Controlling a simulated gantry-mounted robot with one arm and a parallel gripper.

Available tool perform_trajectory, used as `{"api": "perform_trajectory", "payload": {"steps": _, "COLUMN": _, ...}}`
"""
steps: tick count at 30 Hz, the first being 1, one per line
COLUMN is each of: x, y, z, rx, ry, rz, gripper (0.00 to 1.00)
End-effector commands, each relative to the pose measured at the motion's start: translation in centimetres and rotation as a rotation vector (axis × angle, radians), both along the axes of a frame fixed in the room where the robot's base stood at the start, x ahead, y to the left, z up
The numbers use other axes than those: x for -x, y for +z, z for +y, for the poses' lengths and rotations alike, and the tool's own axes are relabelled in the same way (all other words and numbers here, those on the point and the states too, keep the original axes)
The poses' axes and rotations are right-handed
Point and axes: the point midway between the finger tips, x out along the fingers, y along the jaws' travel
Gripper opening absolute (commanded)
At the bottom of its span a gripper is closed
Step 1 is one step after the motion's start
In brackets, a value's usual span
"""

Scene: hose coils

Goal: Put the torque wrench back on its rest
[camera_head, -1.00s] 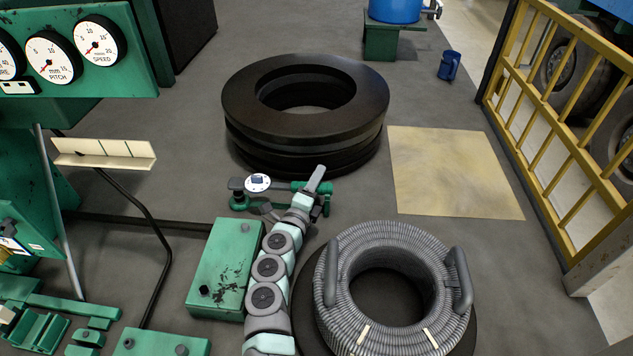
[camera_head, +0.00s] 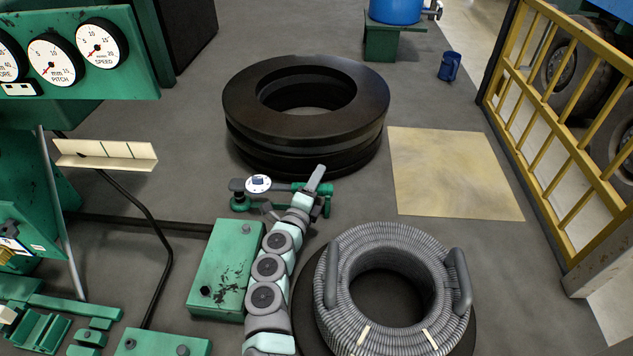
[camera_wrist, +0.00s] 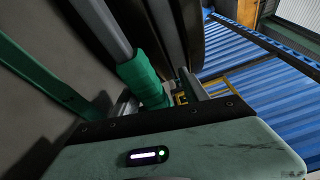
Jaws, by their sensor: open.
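The torque wrench (camera_head: 258,183) shows a round white dial with a dark display, a grey shaft and a green sleeve. It lies roughly level across green supports (camera_head: 240,203) in front of the tire stack; I cannot tell whether these are its rest. My gripper (camera_wrist: 145,97) is at the right end of the wrench, open, with the green sleeve (camera_wrist: 140,76) running down between its fingers in the wrist view. I cannot tell whether the fingers touch the sleeve. In the head view my arm hides part of the wrench and most of the gripper.
Stacked black tires (camera_head: 250,118) stand just behind the wrench. A grey hose coil (camera_head: 345,290) lies at the front right, and a green box (camera_head: 222,265) is left of my arm. A cream ledge (camera_head: 105,160) is farther left. Floor around the tan sheet (camera_head: 455,170) is clear.

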Motion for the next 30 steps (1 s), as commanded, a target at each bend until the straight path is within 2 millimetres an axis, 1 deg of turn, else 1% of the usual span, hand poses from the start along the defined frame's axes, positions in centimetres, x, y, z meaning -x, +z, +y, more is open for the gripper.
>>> {"api": "perform_trajectory", "payload": {"steps": 1, "x": 0.0, "y": 0.4, "z": 0.0, "rx": 0.000, "ry": 0.000, "rz": 0.000, "gripper": 0.52}}
{"api": "perform_trajectory", "payload": {"steps": 20, "x": 0.0, "y": 2.7, "z": -0.1, "rx": 0.001, "ry": -0.001, "rz": -0.002, "gripper": 0.52}}
{"api": "perform_trajectory", "payload": {"steps": 30, "x": 0.0, "y": 2.0, "z": -0.2, "rx": 0.002, "ry": -0.002, "rz": -0.001, "gripper": 0.52}}
